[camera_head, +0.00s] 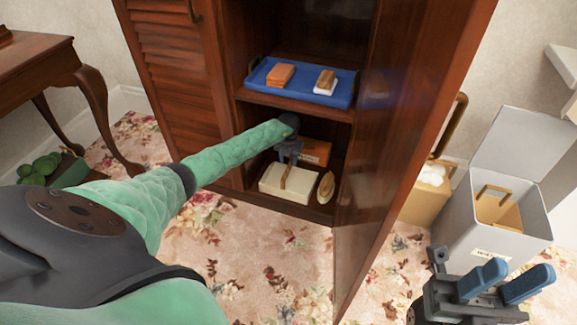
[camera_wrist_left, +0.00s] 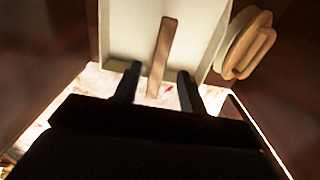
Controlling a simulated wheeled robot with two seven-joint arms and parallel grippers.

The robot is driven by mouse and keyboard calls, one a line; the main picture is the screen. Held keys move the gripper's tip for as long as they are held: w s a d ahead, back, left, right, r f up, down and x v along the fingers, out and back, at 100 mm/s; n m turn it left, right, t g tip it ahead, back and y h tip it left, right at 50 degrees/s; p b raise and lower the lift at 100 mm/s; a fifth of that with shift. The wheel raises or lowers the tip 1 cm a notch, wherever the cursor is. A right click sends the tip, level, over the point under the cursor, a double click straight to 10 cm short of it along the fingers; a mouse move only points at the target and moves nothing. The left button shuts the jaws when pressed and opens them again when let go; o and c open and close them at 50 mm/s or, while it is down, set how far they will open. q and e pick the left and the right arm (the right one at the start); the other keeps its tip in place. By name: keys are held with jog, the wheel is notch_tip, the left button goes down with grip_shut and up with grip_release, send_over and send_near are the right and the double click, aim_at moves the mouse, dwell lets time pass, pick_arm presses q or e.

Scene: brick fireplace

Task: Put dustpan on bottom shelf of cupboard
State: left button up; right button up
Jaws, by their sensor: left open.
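The cream dustpan (camera_head: 272,185) with a brown wooden handle lies on the bottom shelf (camera_head: 308,212) of the open wooden cupboard (camera_head: 218,60). In the left wrist view, the dustpan's pale pan (camera_wrist_left: 200,35) is ahead of my left gripper, and its handle runs between the fingers. My left gripper (camera_head: 289,159) reaches into the lower compartment, just above the dustpan. Its fingers (camera_wrist_left: 158,75) are open, on both sides of the handle with gaps. My right gripper (camera_head: 520,272), with blue fingers spread open, is empty at the lower right, outside the cupboard.
An oval wooden brush (camera_head: 326,187) lies right of the dustpan, with an orange box (camera_head: 316,152) behind. A blue tray (camera_head: 331,98) holding small items is on the shelf above. The open cupboard door (camera_head: 385,150) stands right. Beyond it is a grey bin (camera_head: 480,228).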

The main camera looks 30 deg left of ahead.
pick_arm(q)
notch_tip(320, 180, up, 4)
jog(key=shift+r+p, duration=0.25)
jog(key=shift+p, duration=0.15)
dwell(0.3)
